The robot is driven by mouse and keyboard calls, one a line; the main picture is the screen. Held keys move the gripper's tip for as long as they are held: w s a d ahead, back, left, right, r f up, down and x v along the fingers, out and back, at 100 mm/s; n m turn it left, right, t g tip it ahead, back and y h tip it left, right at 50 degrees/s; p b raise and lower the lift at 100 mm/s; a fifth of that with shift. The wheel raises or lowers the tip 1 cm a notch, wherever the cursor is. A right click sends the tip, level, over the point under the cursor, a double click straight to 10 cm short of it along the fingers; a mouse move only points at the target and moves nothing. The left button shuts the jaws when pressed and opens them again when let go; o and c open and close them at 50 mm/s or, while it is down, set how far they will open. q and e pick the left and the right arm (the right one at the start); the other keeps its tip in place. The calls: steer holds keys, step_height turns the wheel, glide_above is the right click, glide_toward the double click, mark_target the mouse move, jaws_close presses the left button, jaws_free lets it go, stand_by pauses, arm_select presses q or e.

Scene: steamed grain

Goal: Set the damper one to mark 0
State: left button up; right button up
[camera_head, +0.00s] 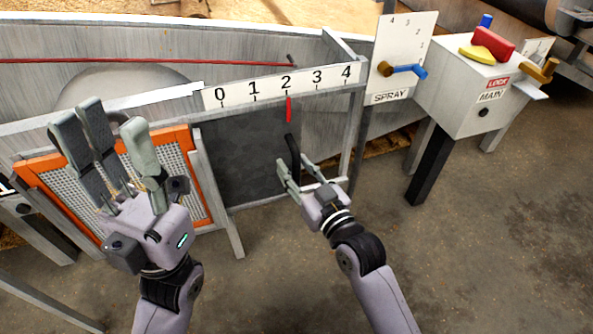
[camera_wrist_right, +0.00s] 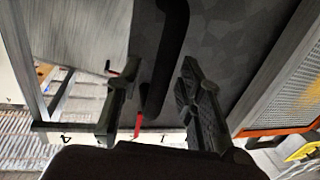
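The damper is a dark grey sliding plate (camera_head: 235,155) with a black handle (camera_head: 292,147). Its red pointer (camera_head: 289,108) hangs under mark 2 on the white scale (camera_head: 240,93), numbered 0 to 4. My right gripper (camera_head: 299,172) is at the handle's lower part, fingers apart. In the right wrist view the black handle (camera_wrist_right: 166,55) passes between the open fingers (camera_wrist_right: 160,95), with gaps visible beside it; the red pointer (camera_wrist_right: 138,122) shows there too. My left gripper (camera_head: 108,135) is open and empty, left of the damper in front of an orange-framed mesh.
The orange-framed mesh panel (camera_head: 186,140) is left of the damper. A SPRAY board (camera_head: 408,40) with a blue-tipped lever (camera_head: 405,71) stands to the right. Beyond it is a grey MAIN box (camera_head: 455,95) with a red block (camera_head: 492,42). The floor in front is clear.

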steer(key=shift+c, duration=0.2)
jaws_close()
stand_by(0.3)
stand_by(0.4)
